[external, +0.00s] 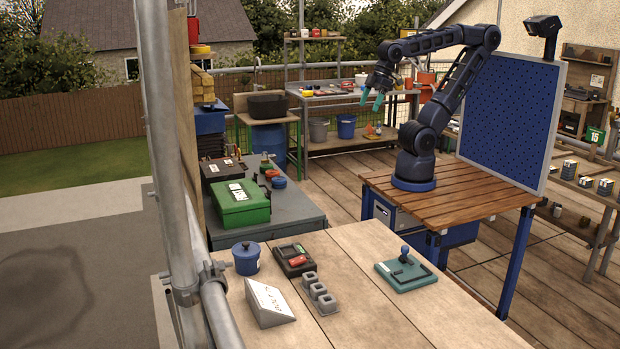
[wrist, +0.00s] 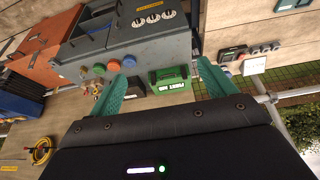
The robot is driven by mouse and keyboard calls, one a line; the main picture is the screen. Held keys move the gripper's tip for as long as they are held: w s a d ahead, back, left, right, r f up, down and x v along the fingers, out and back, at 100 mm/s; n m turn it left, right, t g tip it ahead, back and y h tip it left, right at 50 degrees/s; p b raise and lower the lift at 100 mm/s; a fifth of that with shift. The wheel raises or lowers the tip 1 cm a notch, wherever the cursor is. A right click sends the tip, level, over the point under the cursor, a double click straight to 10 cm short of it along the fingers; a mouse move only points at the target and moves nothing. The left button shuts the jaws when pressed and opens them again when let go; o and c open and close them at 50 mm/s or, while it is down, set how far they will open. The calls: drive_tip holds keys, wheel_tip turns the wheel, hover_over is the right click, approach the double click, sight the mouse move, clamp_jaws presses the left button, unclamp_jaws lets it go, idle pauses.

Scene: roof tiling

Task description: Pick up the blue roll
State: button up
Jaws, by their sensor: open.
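The blue roll (wrist: 129,61) lies on the grey bench in the wrist view, beside an orange roll and a green roll. It is near the tip of the left finger in the picture. What looks like the same blue roll (external: 279,182) shows small on the bench top in the external view, right of the green first aid box. My gripper (external: 371,97) is raised in the air, well to the right of the bench and apart from the roll. Its teal fingers are spread with nothing between them, and they also show in the wrist view (wrist: 162,67).
The green first aid box (external: 240,203) stands close to the rolls. A blue lidded pot (external: 246,259) and a grey wedge (external: 269,303) stand on the front wooden table. A metal pole (external: 174,150) rises at left.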

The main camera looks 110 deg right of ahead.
drive_tip(key=w+d+f+m+h, duration=0.25)
drive_tip(key=w+d, duration=0.25)
drive_tip(key=w, duration=0.4)
drive_tip(key=m+g, duration=0.1)
drive_tip(key=m, duration=0.5)
hover_over(279, 178)
drive_tip(key=s+a, duration=0.3)
wheel_tip(279, 178, down, 22)
drive_tip(key=shift+h, duration=0.25)
drive_tip(key=shift+x, duration=3.05)
drive_tip(key=shift+a+x, duration=0.2)
drive_tip(key=shift+x, duration=2.35)
drive_tip(key=shift+s+f, duration=0.1)
drive_tip(key=c, duration=1.1)
